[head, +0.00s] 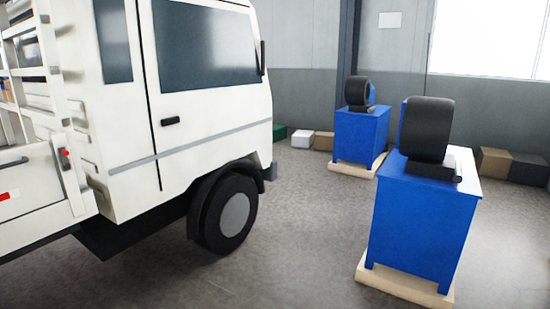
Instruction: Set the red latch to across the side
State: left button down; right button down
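A small red latch (66,154) shows at the left of the head view. It sits on the white truck (140,120), near the top front corner of the low cargo side panel (30,205), behind the cab. It is too small for me to tell which way it is turned. Neither of my grippers is in view, and nothing is seen touching the latch.
A blue cabinet (415,228) with a black machine (427,130) stands at the right on a wooden base. A similar blue cabinet (358,138) stands farther back. Boxes (495,161) line the wall. The grey floor (285,235) between truck and near cabinet is clear.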

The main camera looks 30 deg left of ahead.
aim_at(67, 160)
jog(key=i+u, duration=0.3)
jog(key=i, duration=0.2)
jog(key=i+u, duration=0.35)
jog(key=i, duration=0.2)
jog(key=i+l+u, duration=0.3)
jog(key=i, duration=0.2)
jog(key=i+l+u, duration=0.3)
jog(key=i, duration=0.15)
jog(key=i+j+u, duration=0.2)
jog(key=i+u, duration=1)
jog(key=i, duration=0.15)
